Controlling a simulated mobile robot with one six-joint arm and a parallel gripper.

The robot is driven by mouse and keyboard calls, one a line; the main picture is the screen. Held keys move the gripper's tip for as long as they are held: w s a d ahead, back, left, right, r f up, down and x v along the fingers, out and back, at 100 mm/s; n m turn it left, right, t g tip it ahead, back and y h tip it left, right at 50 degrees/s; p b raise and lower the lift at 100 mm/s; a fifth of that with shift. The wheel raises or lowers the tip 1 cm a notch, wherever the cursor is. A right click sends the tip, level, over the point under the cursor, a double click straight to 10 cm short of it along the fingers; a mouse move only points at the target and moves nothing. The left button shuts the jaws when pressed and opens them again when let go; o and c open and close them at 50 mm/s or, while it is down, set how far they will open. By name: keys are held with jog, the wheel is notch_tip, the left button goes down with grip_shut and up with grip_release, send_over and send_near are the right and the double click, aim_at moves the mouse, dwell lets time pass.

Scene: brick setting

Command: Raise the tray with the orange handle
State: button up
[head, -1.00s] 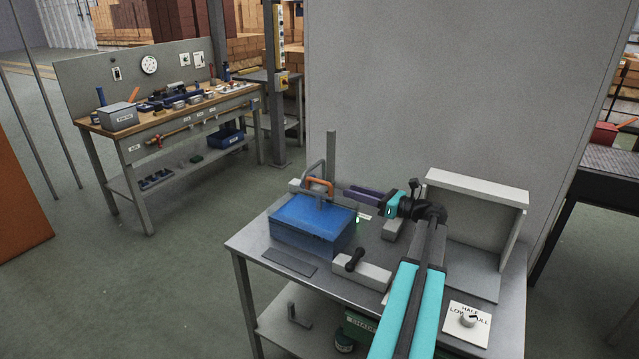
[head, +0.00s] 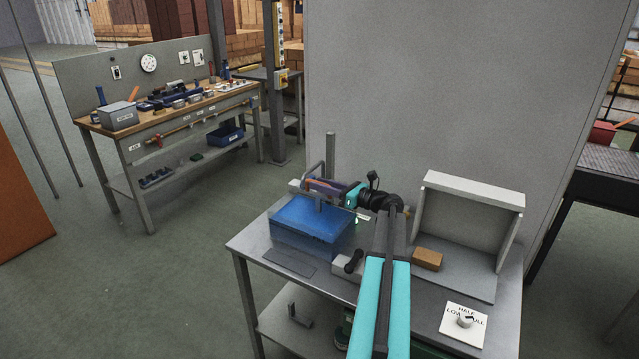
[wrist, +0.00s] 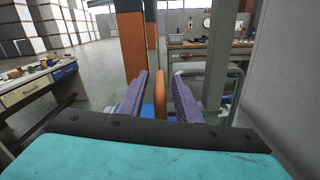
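The orange handle (wrist: 160,106) stands between the two purple fingers of my gripper (wrist: 160,96) in the wrist view. Narrow gaps show on both sides of it, so the fingers are open around it. In the head view, my gripper (head: 322,187) is above the blue tank (head: 305,238), at the handle. The fingers mostly cover the handle there. The tray under the handle is not clearly visible; the blue tank hides its lower part.
A grey frame and upright post (head: 331,155) stand behind the handle. A black-knobbed block (head: 354,262), a brown brick (head: 427,259), an open white-walled box (head: 470,215) and a dial plate (head: 466,322) are on the table (head: 400,310). A wall (head: 430,90) rises behind.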

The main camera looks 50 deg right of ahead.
jog(key=shift+w+a, duration=0.1)
jog(key=shift+w, duration=0.35)
grip_shut()
jog(key=shift+r, duration=0.1)
notch_tip(320, 180, up, 11)
jog(key=p, duration=0.5)
jog(key=shift+r+p, duration=0.2)
jog(key=shift+p, duration=0.1)
